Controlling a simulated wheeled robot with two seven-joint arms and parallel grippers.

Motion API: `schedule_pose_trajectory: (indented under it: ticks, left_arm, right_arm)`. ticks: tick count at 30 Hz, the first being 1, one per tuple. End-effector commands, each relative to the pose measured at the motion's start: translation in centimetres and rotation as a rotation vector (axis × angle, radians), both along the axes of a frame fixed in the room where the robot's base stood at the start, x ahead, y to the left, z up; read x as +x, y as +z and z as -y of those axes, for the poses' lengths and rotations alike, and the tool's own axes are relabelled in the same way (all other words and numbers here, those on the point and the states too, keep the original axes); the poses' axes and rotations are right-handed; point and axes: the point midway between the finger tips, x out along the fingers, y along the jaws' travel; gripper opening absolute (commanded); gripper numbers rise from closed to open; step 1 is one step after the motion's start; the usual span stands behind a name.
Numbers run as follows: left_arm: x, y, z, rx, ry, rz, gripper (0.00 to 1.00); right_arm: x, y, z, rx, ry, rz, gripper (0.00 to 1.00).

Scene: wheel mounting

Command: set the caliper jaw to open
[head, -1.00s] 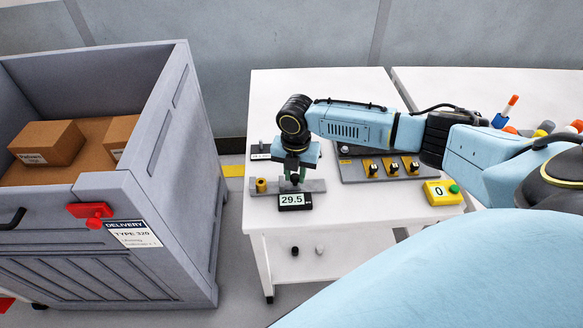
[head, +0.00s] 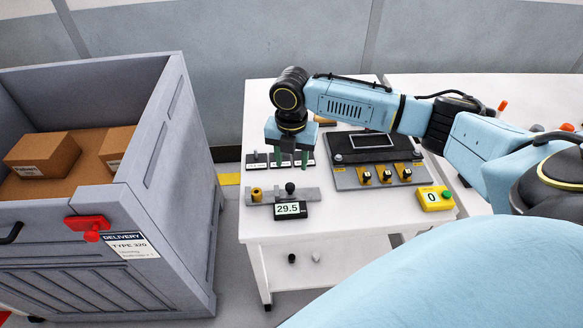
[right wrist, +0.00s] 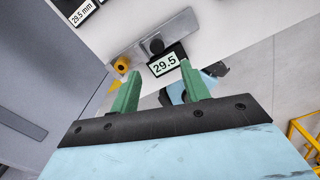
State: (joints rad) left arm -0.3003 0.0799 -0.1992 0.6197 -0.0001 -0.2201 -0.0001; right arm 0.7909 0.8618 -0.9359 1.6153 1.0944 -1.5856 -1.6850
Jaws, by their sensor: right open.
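The caliper (head: 265,197) is a grey bar lying near the front left of the white table, with a brass knob (head: 256,194) at its left end. A black knob (head: 290,188) stands on its slide, above a display (head: 291,210) reading 29.5. The caliper bar (right wrist: 182,26), black knob (right wrist: 156,46) and display (right wrist: 164,65) also show in the right wrist view. My right gripper (head: 292,164) is open and empty, raised above and behind the caliper, apart from the knob. Its green fingers (right wrist: 161,68) are spread in the wrist view. My left gripper is not in view.
Small label stands (head: 256,163) are behind the caliper, one marked 29.5 mm (right wrist: 82,11). A panel with yellow-black switches (head: 375,177) and a yellow box reading 0 (head: 434,199) are to the right. A grey delivery crate (head: 170,130) stands left of the table.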

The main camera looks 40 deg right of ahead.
Motion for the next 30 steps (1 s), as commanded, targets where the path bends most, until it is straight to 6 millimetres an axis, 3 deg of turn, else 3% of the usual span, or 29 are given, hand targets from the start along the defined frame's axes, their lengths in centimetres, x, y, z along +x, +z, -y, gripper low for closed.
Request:
schedule_pose_trajectory:
  ticks: [3, 9, 26, 30]
  left_arm:
    - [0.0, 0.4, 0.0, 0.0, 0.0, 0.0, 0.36]
    - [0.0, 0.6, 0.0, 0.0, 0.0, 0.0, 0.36]
    - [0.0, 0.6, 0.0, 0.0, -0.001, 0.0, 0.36]
    - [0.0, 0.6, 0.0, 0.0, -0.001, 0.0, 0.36]
  right_arm:
    - [0.0, 2.3, 0.0, 0.001, 0.001, 0.002, 0.46]
    - [0.0, 4.0, 0.1, -0.001, -0.001, 0.0, 0.46]
    - [0.0, 4.2, 0.0, -0.001, 0.0, -0.001, 0.46]
    - [-0.5, 3.3, -1.2, 0.007, -0.013, 0.001, 0.46]
